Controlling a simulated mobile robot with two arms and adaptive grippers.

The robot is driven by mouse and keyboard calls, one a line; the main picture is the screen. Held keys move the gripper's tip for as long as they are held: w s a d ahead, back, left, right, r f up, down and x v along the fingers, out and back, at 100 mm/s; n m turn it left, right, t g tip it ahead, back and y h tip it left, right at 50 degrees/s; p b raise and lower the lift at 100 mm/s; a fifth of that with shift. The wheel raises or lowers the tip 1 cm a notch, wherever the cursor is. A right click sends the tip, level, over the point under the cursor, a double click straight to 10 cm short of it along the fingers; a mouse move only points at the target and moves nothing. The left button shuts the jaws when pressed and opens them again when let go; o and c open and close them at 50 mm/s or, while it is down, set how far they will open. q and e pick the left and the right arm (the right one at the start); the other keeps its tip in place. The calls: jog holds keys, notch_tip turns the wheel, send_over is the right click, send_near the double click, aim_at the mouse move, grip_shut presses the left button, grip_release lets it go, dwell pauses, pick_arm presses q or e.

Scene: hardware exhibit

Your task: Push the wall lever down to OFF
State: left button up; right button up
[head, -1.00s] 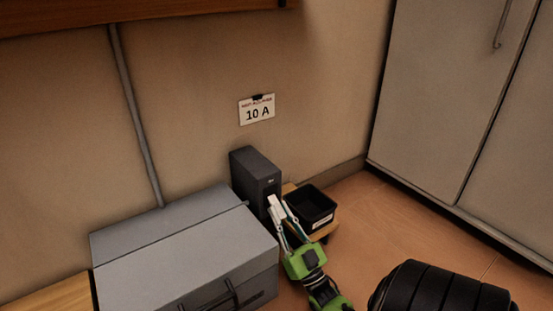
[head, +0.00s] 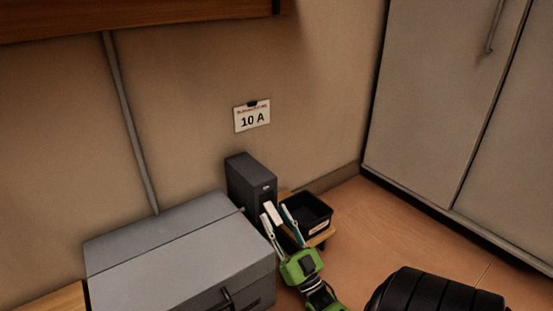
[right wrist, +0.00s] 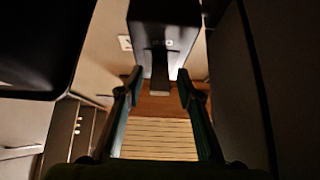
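The lever housing is a dark upright box (head: 250,182) by the wall. Its lever (head: 273,213) has a pale end and sticks out from the front face. In the right wrist view the lever (right wrist: 160,75) comes out of the dark housing (right wrist: 163,30) toward the camera. My right gripper (head: 280,212) is open at the housing's front. In the wrist view its fingertips (right wrist: 159,76) stand on either side of the lever, with gaps visible. I cannot tell the lever's exact angle or read the housing's small marking. My left gripper is not in view.
A large grey case (head: 180,255) stands close left of the right gripper. A black bin (head: 308,211) on a small wooden stand is close on the right. A "10 A" sign (head: 252,117) hangs above.

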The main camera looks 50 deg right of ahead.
notch_tip(320, 180, up, 10)
jog(key=shift+f, duration=0.25)
dwell(0.6)
